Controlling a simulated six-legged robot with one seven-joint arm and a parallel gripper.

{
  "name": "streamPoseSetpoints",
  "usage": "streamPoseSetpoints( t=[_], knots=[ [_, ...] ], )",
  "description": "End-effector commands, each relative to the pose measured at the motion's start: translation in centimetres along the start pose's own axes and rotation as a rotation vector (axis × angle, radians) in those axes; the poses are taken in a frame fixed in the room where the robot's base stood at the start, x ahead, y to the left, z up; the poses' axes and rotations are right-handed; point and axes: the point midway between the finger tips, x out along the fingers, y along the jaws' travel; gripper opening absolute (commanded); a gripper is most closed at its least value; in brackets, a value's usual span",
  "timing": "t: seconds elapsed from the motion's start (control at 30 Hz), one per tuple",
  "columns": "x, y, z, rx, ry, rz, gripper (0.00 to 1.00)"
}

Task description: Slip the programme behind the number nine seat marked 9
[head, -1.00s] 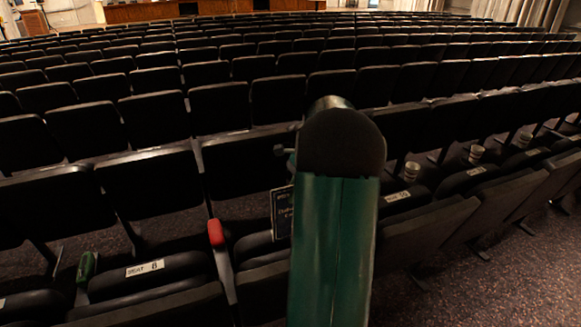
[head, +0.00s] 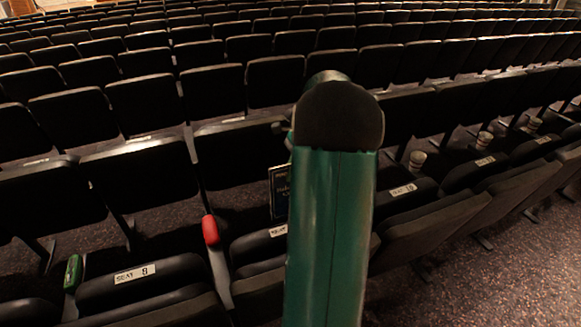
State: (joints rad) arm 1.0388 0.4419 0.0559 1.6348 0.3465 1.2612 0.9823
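The programme (head: 279,190) is a dark blue booklet with faint print. It stands roughly upright just left of my green arm, above the seat pad behind it in the picture, its right side covered by the arm. Whether it is held or touches the seat cannot be seen. Below it, a seat pad (head: 256,246) carries a white label (head: 278,231) partly cut off by my arm; it lies between the pad marked SEAT 8 (head: 135,273) and the one marked 10 (head: 403,190), so its place fits number nine. My gripper is hidden behind the arm.
A red object (head: 210,230) sits on the armrest between seat 8 and the part-hidden seat, and a green one (head: 73,272) on the armrest further left. Paper cups (head: 417,162) stand along the row at right. Carpet (head: 470,280) is clear at lower right.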

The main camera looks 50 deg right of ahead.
Motion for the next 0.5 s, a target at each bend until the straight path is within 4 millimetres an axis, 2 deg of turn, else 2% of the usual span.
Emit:
streamPoseSetpoints(
  t=[0.17,0.5],
  knots=[
    [0.7,0.4,-0.2,0.000,-0.001,0.002,0.00],
    [4.6,0.5,-1.8,0.001,-0.002,0.002,0.00]
  ],
)
